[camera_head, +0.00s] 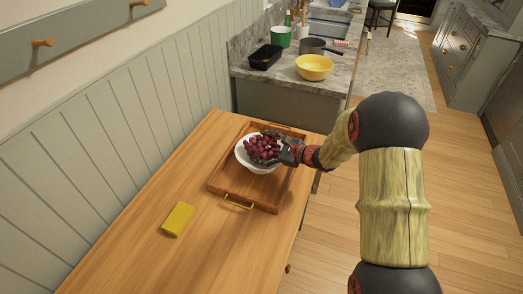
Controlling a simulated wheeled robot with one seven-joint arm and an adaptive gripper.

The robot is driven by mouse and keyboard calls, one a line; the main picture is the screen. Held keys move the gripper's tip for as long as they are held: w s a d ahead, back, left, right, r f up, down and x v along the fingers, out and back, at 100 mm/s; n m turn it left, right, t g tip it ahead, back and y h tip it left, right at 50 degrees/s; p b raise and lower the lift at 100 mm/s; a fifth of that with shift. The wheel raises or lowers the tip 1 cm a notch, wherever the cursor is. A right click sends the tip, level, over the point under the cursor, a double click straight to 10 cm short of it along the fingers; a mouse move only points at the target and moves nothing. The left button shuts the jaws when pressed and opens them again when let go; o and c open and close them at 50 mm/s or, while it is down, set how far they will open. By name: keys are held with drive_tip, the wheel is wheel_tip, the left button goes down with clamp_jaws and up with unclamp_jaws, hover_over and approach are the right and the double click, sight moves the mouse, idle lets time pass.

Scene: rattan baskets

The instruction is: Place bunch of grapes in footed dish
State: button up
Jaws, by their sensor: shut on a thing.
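The bunch of grapes (262,147), dark red, sits at the white footed dish (243,160), within its rim as seen from above. I cannot tell whether the grapes rest on the dish's bottom or hang just above it. My gripper (284,152) reaches in from the right at the dish's right rim and is shut on the grapes. The fingertips are small and partly hidden among the grapes. The dish's foot is hidden. The dish stands on a wooden tray (228,187) with brass handles.
The tray lies on a wooden table (150,262) against a panelled wall. A yellow block (178,219) lies at the front left of the table. Behind, a stone counter holds a yellow bowl (314,68), a black container (265,57), a grey pot (312,46) and a green pot (281,37).

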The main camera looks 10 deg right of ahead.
drive_tip(key=shift+f, duration=0.15)
drive_tip(key=shift+f, duration=0.1)
drive_tip(key=o, duration=1.3)
drive_tip(key=shift+o, duration=0.2)
